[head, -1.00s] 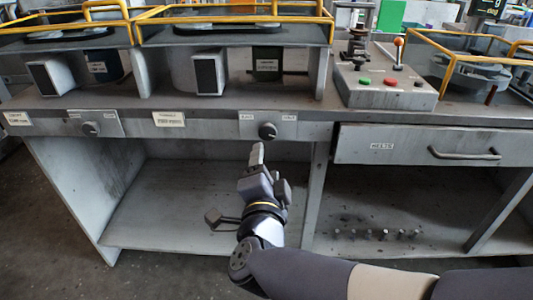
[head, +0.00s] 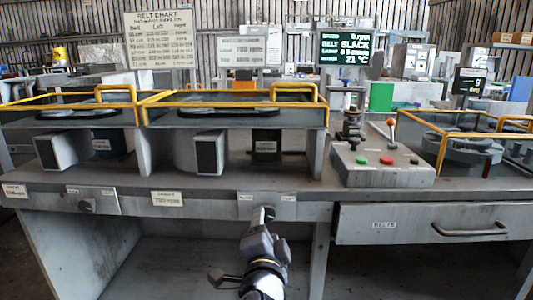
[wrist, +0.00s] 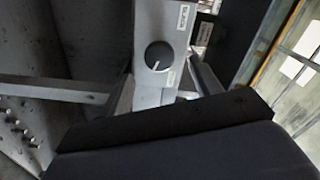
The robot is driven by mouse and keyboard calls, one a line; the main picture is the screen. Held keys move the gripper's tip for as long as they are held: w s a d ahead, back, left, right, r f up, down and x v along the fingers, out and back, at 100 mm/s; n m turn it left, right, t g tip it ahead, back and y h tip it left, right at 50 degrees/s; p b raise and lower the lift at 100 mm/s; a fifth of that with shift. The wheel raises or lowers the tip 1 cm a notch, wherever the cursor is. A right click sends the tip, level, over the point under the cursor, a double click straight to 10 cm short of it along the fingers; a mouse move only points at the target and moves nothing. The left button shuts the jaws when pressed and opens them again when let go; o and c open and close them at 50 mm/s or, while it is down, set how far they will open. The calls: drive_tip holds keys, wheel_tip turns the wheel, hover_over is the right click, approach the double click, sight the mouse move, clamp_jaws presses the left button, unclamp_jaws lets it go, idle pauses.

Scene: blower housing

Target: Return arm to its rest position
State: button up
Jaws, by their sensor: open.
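My gripper (head: 263,213) is in front of the bench's front rail, at the middle knob panel (head: 285,211). In the head view it covers most of that panel's knob. In the wrist view the round dark knob (wrist: 159,55) with a pale pointer line shows beyond and between the two spread fingers of my gripper (wrist: 163,88). The fingers are apart with nothing between them. Whether they touch the panel cannot be told.
The bench (head: 215,207) carries yellow-railed housings (head: 232,113), a control box (head: 380,165) with buttons and a lever, and a left knob (head: 87,205). A drawer (head: 420,224) is at right. A belt chart (head: 159,39) and a lit screen (head: 344,47) stand behind.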

sight(267, 215)
drive_tip(key=w, duration=0.4)
drive_tip(key=shift+b, duration=0.3)
drive_tip(key=shift+s, duration=0.15)
